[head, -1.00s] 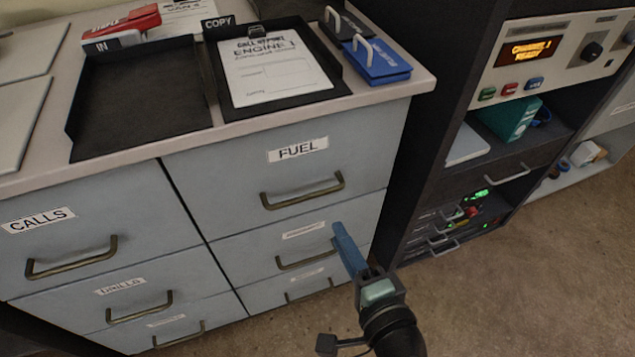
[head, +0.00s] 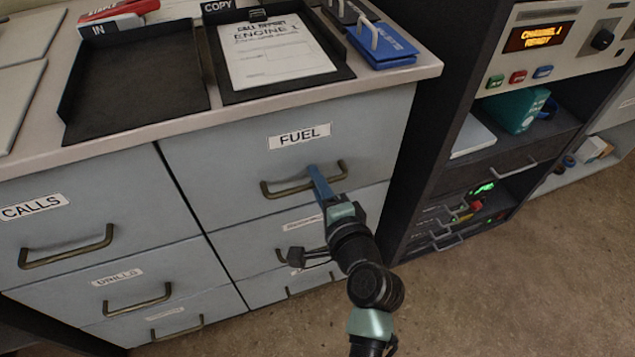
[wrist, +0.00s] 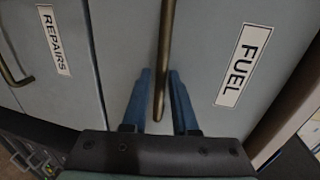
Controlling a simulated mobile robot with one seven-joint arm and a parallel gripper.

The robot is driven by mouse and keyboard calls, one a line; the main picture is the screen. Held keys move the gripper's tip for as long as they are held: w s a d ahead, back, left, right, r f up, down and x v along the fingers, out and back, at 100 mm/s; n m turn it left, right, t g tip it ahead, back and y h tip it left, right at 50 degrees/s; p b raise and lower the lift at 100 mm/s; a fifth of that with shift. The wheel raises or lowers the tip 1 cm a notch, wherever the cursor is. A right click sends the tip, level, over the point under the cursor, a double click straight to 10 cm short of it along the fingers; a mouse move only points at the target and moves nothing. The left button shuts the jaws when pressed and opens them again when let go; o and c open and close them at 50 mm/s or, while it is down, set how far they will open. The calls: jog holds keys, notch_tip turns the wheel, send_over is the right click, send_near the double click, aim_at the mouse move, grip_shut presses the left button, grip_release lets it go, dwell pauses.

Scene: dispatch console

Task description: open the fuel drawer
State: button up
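The fuel drawer (head: 240,160) is the top right drawer of the grey cabinet, shut, with a FUEL label (head: 299,136) and a bronze bar handle (head: 285,191). The label also shows in the wrist view (wrist: 243,65). My gripper (head: 314,172) is at the right part of this handle. In the wrist view my gripper (wrist: 160,90) has its two blue fingers apart, one on each side of the handle (wrist: 165,60), with gaps visible. The fingers hide a bit of the handle in the head view.
Below the fuel drawer is the repairs drawer, its label (wrist: 53,40) clear in the wrist view. The calls drawer (head: 80,205) is to the left. A dark console rack (head: 430,160) stands at right.

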grip_shut()
dwell(1.4)
